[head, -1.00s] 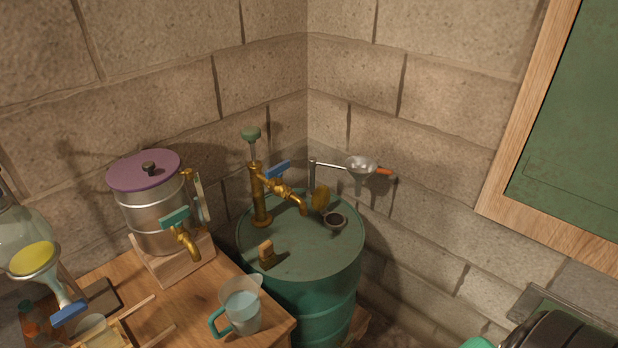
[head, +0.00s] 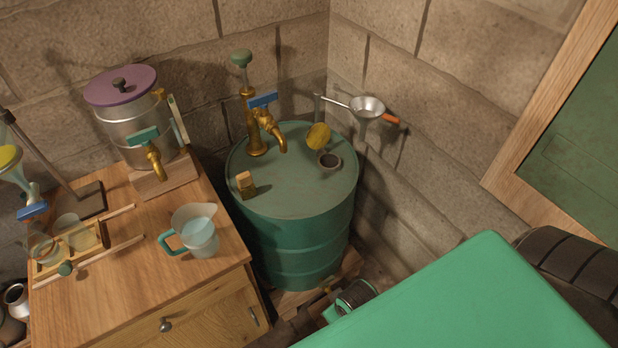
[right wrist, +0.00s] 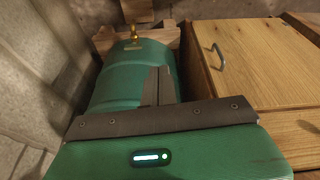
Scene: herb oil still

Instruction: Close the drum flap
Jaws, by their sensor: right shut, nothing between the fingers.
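The green drum (head: 290,235) stands in the corner, and its side also shows in the right wrist view (right wrist: 118,75). The drum flap (head: 318,136), a yellow disc, stands raised on the drum top. Beside it the dark round filler opening (head: 329,160) is uncovered. My right gripper (right wrist: 160,75) is shut and empty in the right wrist view, its fingers in front of the drum's side. In the head view my green right arm comes in at lower right and its fingertips cannot be made out. My left gripper is not in view.
A brass pump tap (head: 264,130) and a small wooden block (head: 245,184) are on the drum top. A jug (head: 198,232) stands on the wooden cabinet (head: 120,300) at left. The stone wall is close behind.

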